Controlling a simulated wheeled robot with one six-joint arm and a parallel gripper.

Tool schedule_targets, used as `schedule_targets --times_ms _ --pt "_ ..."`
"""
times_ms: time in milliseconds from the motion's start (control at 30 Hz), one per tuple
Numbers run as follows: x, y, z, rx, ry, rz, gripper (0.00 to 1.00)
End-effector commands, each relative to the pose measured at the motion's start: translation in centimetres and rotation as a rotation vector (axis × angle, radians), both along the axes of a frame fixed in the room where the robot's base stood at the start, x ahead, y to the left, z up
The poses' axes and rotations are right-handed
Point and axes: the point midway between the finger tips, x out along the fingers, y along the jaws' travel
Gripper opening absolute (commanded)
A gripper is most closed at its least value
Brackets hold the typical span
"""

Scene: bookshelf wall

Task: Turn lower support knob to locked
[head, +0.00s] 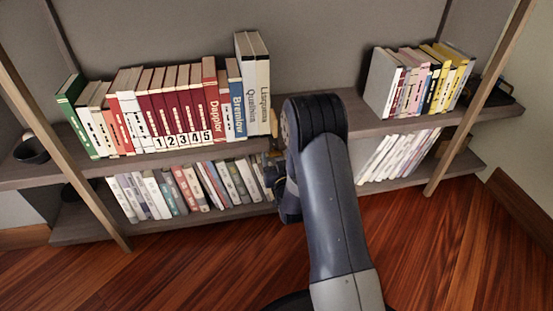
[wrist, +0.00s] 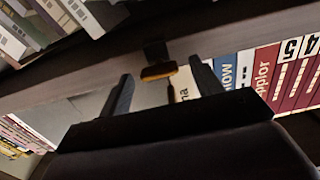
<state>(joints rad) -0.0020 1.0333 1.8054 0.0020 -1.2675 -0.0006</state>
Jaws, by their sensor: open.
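A small brass knob (wrist: 158,71) on a dark mount shows in the wrist view at the edge of a shelf board. It lies between the two dark fingers of my gripper (wrist: 161,82), near the tips. The fingers are spread apart, one to each side, and I see no contact with the knob. A thin brown piece sticks out from the knob's side. In the head view my gripper (head: 277,175) is at the shelf front, largely hidden by my arm. A small tan part (head: 272,157) shows beside it, perhaps the same knob. The lock marking is not readable.
The upper shelf (head: 330,100) holds a long row of books (head: 165,110) at left and a shorter row (head: 430,78) at right. More books (head: 185,190) stand on the lower shelf. Slanted wooden posts (head: 62,150) flank the shelves. The wooden floor (head: 180,265) is clear.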

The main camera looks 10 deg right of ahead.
Motion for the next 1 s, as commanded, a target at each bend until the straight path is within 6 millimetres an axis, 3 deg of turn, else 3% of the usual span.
schedule_targets --times_ms 333,867,1000 --pt "0.43 0.00 0.07 0.000 0.000 0.000 0.62" --pt "0.39 0.00 0.05 0.000 0.000 0.000 0.18" --pt "0.39 0.00 0.04 0.004 0.000 0.000 0.17"
